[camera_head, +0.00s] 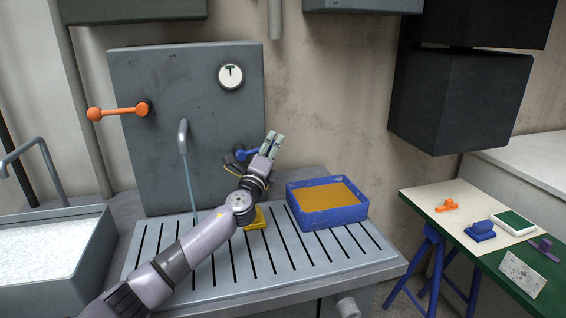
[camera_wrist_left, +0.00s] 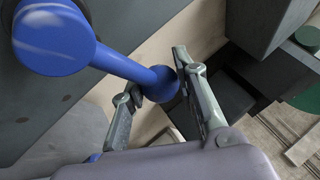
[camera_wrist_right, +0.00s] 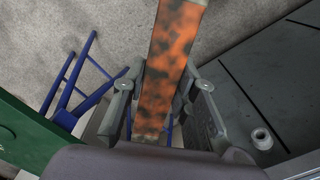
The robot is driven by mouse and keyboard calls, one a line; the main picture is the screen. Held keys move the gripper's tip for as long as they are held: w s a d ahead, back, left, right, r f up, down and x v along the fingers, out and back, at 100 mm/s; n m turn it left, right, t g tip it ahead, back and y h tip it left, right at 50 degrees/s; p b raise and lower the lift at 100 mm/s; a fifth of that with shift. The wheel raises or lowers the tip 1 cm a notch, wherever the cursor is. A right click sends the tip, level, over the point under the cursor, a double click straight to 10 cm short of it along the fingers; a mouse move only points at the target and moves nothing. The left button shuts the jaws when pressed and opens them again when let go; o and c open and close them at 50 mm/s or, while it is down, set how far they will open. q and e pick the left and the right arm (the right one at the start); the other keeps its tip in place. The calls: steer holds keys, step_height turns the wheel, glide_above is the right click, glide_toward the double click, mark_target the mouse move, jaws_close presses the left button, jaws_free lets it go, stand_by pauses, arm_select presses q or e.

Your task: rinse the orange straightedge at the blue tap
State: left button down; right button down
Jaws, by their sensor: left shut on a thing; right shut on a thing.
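The blue tap lever (camera_head: 243,154) sticks out from the grey panel (camera_head: 190,80). My left gripper (camera_head: 272,140) is at this lever. In the left wrist view the blue lever (camera_wrist_left: 118,62) runs between my fingers, and they are shut on it near its ball end. A thin bluish stream of water (camera_head: 190,185) falls from the grey spout (camera_head: 183,132) to the slotted drain top (camera_head: 205,270). In the right wrist view my right gripper (camera_wrist_right: 160,95) is shut on the orange straightedge (camera_wrist_right: 172,50), which has dark smudges. Neither shows in the head view.
An orange lever (camera_head: 118,111) sits on the panel's left. A blue tray (camera_head: 330,215) with an orange-brown fill and a yellow object (camera_head: 256,218) are on the drain top. A grey basin (camera_head: 90,260) stands left. A table (camera_head: 420,200) with small items stands right, on blue trestles.

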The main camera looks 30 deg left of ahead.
stand_by(0.3)
arm_select(q)
steer(key=c, duration=1.5)
jaws_free()
steer(key=shift+f, duration=0.1)
steer(key=shift+v, duration=5.95)
